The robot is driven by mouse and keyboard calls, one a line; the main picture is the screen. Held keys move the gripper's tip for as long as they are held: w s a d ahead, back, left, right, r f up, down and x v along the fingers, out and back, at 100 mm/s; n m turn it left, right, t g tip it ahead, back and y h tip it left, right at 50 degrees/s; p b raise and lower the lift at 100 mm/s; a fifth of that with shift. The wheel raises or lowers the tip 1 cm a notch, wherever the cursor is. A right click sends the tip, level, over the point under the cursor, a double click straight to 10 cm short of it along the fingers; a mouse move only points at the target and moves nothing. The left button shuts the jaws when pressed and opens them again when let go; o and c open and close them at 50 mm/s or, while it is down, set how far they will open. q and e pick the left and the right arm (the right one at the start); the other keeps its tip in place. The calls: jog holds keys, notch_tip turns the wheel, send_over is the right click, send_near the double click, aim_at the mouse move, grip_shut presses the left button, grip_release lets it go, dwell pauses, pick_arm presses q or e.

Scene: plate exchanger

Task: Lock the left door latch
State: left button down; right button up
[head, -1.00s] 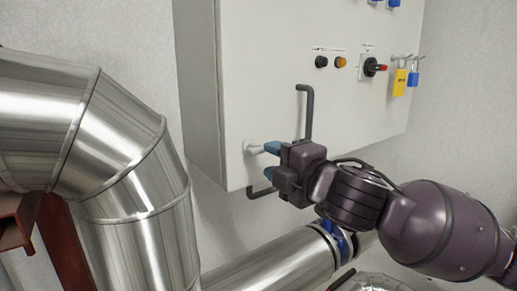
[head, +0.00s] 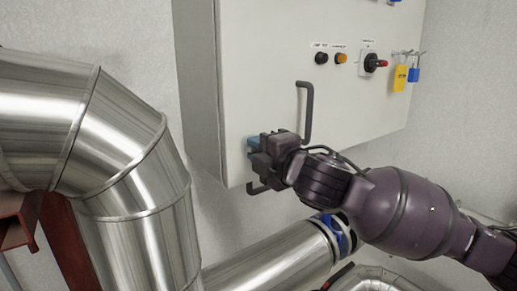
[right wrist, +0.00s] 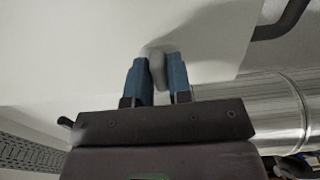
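The door of a light grey cabinet (head: 270,95) faces me in the head view. Its left door latch, a small grey handle, is hidden behind my right gripper in the head view. In the right wrist view the latch (right wrist: 157,68) sits between the two blue fingers. My right gripper (head: 254,145) is at the lower left of the door, with its fingers pointing at the panel. In the right wrist view its fingers (right wrist: 158,82) are close together, with the latch filling most of the gap, so it looks shut on the latch. My left gripper is not in view.
A dark bar handle (head: 307,112) stands out from the door just right of my gripper. A rotary switch (head: 373,63) and padlocks (head: 400,78) are higher right. Large shiny pipes (head: 110,150) fill the left, and another pipe (head: 285,265) runs below the cabinet.

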grip_shut()
jog(key=shift+m, duration=0.4)
jog(key=m, duration=0.3)
jog(key=shift+m, duration=0.3)
jog(key=m, duration=0.4)
jog(key=shift+m, duration=0.3)
jog(key=m, duration=0.4)
jog(key=shift+m, duration=2.5)
